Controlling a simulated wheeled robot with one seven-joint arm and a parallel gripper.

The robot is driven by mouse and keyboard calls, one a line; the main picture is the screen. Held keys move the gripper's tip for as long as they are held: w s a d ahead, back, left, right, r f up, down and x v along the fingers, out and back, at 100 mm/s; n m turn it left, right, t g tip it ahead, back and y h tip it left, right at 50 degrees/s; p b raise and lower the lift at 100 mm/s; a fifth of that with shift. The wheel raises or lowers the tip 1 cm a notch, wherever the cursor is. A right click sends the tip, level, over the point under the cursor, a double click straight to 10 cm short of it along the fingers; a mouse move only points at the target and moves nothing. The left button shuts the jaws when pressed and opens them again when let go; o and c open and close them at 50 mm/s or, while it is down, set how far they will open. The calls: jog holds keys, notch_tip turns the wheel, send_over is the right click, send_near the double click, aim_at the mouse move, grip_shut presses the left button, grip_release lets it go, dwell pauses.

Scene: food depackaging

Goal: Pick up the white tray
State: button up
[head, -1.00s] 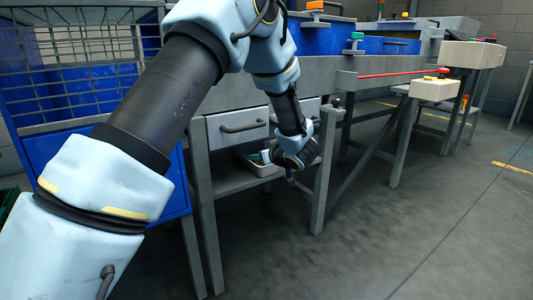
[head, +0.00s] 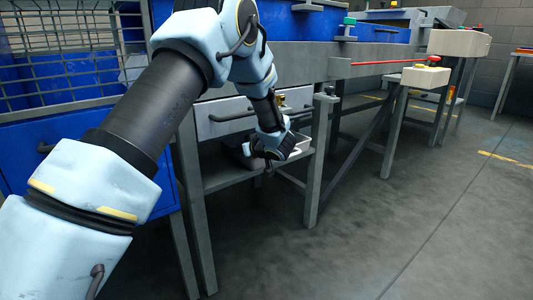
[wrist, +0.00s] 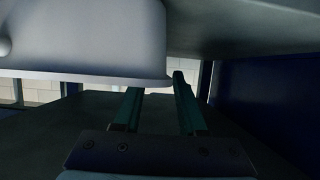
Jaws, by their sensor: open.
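The white tray (head: 299,146) lies on the low shelf under the drawers, mostly hidden behind my gripper in the head view. My gripper (wrist: 156,83) is open, with two green-sided fingers pointing toward the tray. In the head view my gripper (head: 268,163) is at the shelf's front, beside the tray.
The low shelf (head: 222,176) sits between grey table legs (head: 318,165). A drawer with a dark handle (head: 232,116) is close above. A blue cabinet (head: 80,150) stands left. The floor (head: 400,230) at right is open.

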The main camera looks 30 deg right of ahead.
jog(key=b+x, duration=0.1)
jog(key=x, duration=0.2)
jog(key=shift+f, duration=0.1)
grip_shut()
dwell(1.3)
